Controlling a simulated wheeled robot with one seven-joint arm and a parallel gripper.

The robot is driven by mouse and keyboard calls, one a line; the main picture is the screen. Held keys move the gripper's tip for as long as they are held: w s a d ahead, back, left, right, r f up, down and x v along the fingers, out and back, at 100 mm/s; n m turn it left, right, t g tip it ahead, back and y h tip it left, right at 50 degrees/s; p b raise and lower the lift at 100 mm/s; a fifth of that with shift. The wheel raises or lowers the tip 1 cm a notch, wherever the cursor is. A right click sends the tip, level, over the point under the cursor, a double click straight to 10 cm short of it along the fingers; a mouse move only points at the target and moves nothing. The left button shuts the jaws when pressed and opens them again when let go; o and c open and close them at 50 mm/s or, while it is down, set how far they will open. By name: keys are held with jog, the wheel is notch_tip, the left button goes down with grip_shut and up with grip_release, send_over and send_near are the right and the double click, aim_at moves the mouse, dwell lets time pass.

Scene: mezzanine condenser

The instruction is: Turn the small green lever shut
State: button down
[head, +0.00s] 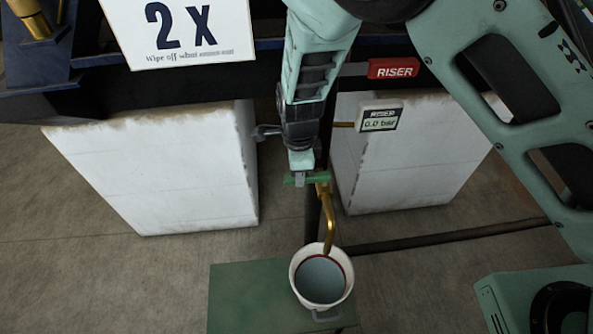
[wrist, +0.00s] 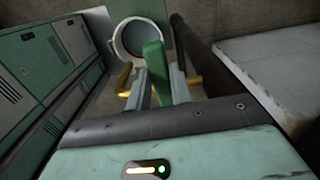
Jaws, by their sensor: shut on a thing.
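The small green lever (head: 319,178) sits on top of a brass tap with a curved spout (head: 329,225). In the head view the lever lies roughly crosswise to the pipe. My gripper (head: 300,179) reaches down from above and is shut on the lever. In the wrist view the lever (wrist: 155,68) shows as a green bar between my two fingers (wrist: 161,88), with brass parts on both sides. The spout's end hangs over a white bucket (head: 297,290) with grey-blue contents and a red line inside. The lever's part between the fingertips is hidden in the head view.
The bucket, also in the wrist view (wrist: 117,46), stands on a green box (head: 240,300). White blocks (head: 160,170) flank the dark vertical pipe. A gauge (head: 380,116) reads 0.0 bar, below a red RISER label (head: 393,68). A dark hose (head: 450,235) crosses the floor.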

jog(key=shift+w+r, duration=0.1)
dwell(0.3)
jog(key=c, duration=1.2)
grip_release()
jog(key=shift+c, duration=0.2)
notch_tip(320, 180, up, 17)
jog(key=b, duration=0.4)
jog(key=shift+r, duration=0.15)
